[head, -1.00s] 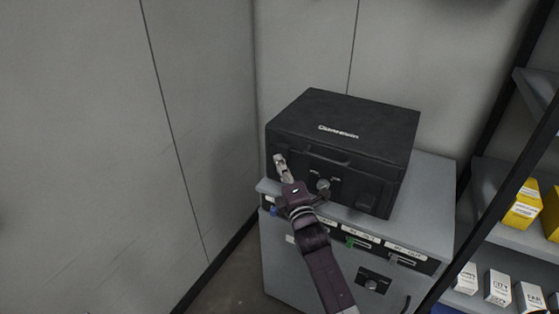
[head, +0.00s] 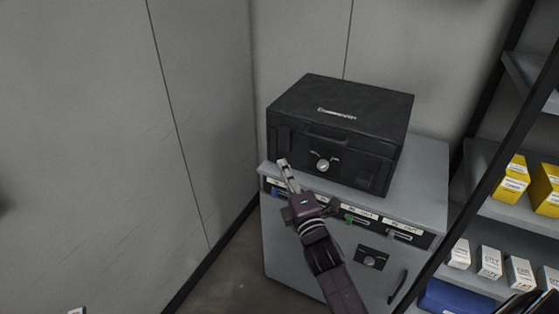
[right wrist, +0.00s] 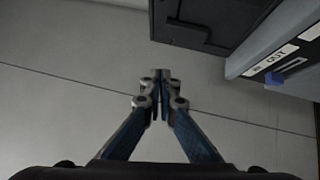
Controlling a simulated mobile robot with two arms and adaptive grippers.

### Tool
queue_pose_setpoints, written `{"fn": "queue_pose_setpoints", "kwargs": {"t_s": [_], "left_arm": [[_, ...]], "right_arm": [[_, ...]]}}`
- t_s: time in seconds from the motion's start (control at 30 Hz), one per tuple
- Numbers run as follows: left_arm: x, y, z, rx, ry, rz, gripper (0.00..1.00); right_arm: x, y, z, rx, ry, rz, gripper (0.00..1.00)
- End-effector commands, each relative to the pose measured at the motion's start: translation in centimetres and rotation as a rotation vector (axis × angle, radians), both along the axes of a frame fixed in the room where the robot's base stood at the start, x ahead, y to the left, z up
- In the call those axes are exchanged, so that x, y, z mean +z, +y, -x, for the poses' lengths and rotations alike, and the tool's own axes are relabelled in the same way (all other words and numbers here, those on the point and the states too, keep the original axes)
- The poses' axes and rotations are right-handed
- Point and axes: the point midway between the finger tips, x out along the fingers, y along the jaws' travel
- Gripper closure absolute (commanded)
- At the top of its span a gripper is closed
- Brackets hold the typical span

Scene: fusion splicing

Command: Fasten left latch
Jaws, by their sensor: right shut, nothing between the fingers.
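The black case (head: 342,108) stands on a grey cabinet with its lid down. My right gripper (head: 284,164) is shut and empty, just below the left latch by the case's lower left corner. In the right wrist view its fingertips (right wrist: 160,76) meet, apart from the case (right wrist: 215,22). A small pale piece at the head view's lower left edge may be my left gripper (head: 75,311).
The grey cabinet (head: 425,165) has labelled slots, a green tab (head: 348,218) and a lock plate (head: 371,258). A shelf rack with yellow boxes (head: 513,181) and white boxes (head: 489,262) stands at right. The wall (head: 90,150) left of the case leaves free room.

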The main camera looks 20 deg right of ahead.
Motion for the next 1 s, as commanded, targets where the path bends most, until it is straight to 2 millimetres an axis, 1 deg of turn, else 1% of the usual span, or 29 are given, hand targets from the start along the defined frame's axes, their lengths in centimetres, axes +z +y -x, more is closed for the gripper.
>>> {"fn": "queue_pose_setpoints", "kwargs": {"t_s": [0.03,0.1,0.2,0.77,0.87,0.97,1.0], "left_arm": [[-0.2,0.0,0.0,0.000,0.000,0.000,0.57],[-0.2,0.0,0.0,0.000,0.000,0.000,0.57],[-0.2,0.0,0.0,0.000,0.000,0.000,0.57],[-0.2,0.0,0.0,0.000,0.000,0.000,0.57],[-0.2,0.0,0.0,0.000,0.000,0.000,0.57],[-0.2,0.0,0.0,0.000,0.000,0.000,0.57],[-0.2,0.0,0.0,0.000,0.000,0.000,0.57]], "right_arm": [[-0.2,0.1,0.6,0.000,0.001,0.000,1.00],[-0.1,0.1,1.2,0.000,0.001,-0.001,1.00],[0.0,0.2,1.7,0.000,0.000,-0.002,1.00],[-0.1,0.2,1.8,0.000,0.002,-0.003,1.00],[-1.3,0.4,1.7,0.007,0.022,-0.024,1.00],[-4.4,0.8,1.6,0.020,0.074,-0.083,1.00],[-6.2,1.0,1.6,0.026,0.103,-0.119,1.00]]}}
